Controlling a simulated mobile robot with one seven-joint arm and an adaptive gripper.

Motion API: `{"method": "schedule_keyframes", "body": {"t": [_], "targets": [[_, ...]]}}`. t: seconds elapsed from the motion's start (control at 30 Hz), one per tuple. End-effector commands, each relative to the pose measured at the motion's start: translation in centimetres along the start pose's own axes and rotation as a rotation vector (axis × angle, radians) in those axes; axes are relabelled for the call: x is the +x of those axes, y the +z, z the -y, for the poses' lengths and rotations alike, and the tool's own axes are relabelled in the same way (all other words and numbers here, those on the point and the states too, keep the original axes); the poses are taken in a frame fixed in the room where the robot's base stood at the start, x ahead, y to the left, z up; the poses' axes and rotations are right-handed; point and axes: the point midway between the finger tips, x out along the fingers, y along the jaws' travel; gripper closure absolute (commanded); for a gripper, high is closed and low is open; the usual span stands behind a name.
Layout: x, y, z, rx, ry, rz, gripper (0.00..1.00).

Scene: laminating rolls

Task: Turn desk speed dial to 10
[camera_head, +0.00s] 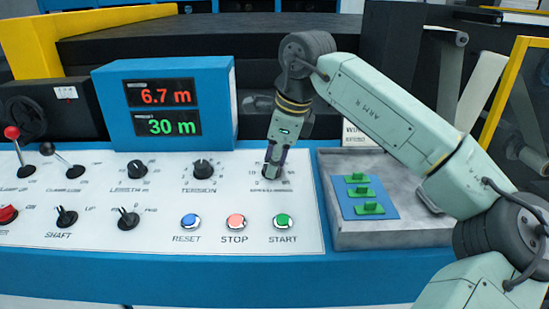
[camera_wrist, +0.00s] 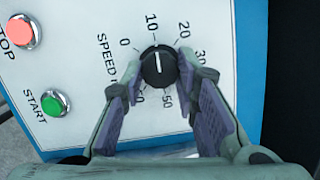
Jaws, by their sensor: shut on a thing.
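The black speed dial (camera_wrist: 158,67) sits on the white desk panel, with a scale printed around it. Its white pointer line points up in the wrist view, at about the 10 mark (camera_wrist: 152,23). My gripper (camera_wrist: 160,72) is shut on the dial, with one finger on each side of the knob. In the head view my gripper (camera_head: 271,176) points down onto the panel at the right end of the upper dial row. There it hides most of the speed dial.
The tension dial (camera_head: 203,168) is left of my gripper. Reset (camera_head: 190,221), stop (camera_head: 235,221) and start (camera_head: 282,221) buttons lie in front of it. A blue display box (camera_head: 218,95) reading 6.7 m and 30 m stands behind. A grey tray (camera_head: 400,240) is at right.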

Motion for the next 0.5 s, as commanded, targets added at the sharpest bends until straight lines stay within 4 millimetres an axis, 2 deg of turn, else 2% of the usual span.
{"method": "schedule_keyframes", "body": {"t": [0.5], "targets": [[0.0, 0.01, 0.05, -0.038, 0.008, 0.0, 1.0]]}}
